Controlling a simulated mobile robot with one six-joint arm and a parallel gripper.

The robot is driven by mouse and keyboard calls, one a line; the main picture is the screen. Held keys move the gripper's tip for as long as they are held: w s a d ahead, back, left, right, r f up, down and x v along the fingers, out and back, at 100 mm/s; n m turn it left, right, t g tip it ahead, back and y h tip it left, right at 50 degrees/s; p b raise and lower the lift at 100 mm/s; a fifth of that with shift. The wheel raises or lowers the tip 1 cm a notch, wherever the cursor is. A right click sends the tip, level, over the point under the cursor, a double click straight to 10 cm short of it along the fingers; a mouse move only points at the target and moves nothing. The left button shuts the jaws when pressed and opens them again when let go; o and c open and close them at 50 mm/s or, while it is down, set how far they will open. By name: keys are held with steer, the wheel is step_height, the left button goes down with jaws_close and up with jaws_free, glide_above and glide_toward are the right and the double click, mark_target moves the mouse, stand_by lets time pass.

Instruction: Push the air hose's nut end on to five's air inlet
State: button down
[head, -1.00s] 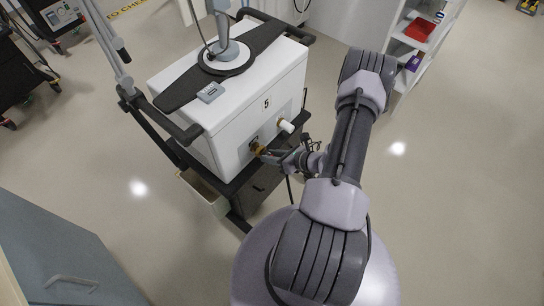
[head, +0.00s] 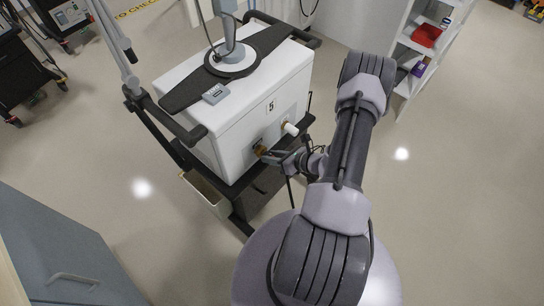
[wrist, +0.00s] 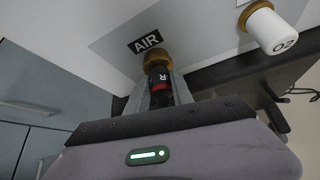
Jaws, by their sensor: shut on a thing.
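The ventilator marked 5 (head: 245,125) stands on its dark cart in the head view. Its AIR label (wrist: 145,41) shows in the wrist view. The air hose's brass nut end (wrist: 156,60) is just below that label, close up to the panel. The air inlet is hidden behind the nut, so I cannot tell how far the nut is on. Behind the nut, the hose end (wrist: 160,80) is black with a red band and a letter R. My gripper (wrist: 157,92) is shut on this hose end; in the head view my gripper (head: 270,156) is at the ventilator's side.
A white O2 fitting (wrist: 268,27) sticks out of the panel to the right of the air nut; it also shows in the head view (head: 290,129). A blue-grey cabinet (head: 60,255) is at the lower left. A white shelf unit (head: 425,50) stands at the back right. Floor right is clear.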

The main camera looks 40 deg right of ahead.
stand_by(0.3)
steer(key=c, duration=1)
jaws_free()
steer(key=shift+c, duration=0.2)
